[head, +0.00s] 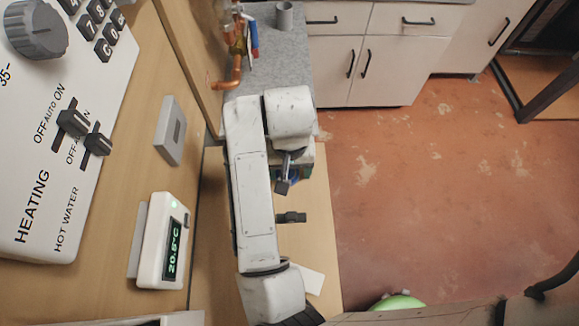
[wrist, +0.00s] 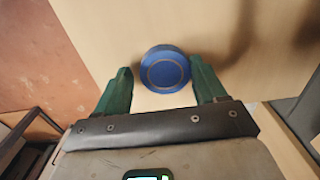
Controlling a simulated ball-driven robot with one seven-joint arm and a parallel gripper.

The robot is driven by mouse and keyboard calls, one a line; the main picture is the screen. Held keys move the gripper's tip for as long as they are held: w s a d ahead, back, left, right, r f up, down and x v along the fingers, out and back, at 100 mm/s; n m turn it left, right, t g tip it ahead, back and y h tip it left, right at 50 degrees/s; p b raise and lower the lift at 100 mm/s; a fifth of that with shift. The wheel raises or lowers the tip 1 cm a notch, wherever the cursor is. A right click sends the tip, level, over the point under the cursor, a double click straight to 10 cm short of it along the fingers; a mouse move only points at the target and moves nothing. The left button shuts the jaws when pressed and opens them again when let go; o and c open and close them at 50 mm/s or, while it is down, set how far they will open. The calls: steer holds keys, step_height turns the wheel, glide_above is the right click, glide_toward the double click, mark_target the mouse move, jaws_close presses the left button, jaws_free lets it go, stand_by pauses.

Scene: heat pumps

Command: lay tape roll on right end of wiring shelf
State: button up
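The tape roll (wrist: 166,70) is a round blue disc in the wrist view, seen against a pale wooden surface. It lies between the fingertips of my gripper (wrist: 160,78), closer to the right finger. The green fingers stand apart, with a clear gap between the left finger and the roll. In the head view my arm hides most of the gripper, and only a small bit of blue shows below the wrist. A narrow pale wooden shelf (head: 322,225) runs under my arm there; I cannot tell whether the roll touches it.
A small dark fitting (head: 291,217) and a white piece (head: 312,280) are on the shelf. A grey worktop (head: 280,70) with copper pipework (head: 233,75) and a grey cup (head: 285,15) is at the back. The wall holds a thermostat (head: 162,240). Open red floor lies right.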

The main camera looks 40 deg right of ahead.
mark_target(290, 176)
steer(key=shift+o, duration=0.7)
steer(key=shift+r, duration=0.1)
step_height(290, 176, up, 8)
steer(key=p, duration=0.5)
steer(key=d+r+n+t+h, duration=0.3)
steer(key=d+h, duration=0.1)
steer(key=d, duration=1.3)
steer(key=s+a+f+n+g+y, duration=0.1)
steer(key=s+a+f, duration=0.3)
steer(key=s+f, duration=0.2)
steer(key=s+a+f+n+g+y, duration=0.1)
steer(key=s+a+f, duration=0.4)
steer(key=s, duration=0.5)
steer(key=shift+s+a+f+n+y, duration=0.15)
steer(key=shift+f+n+y, duration=0.3)
steer(key=shift+n+y, duration=0.3)
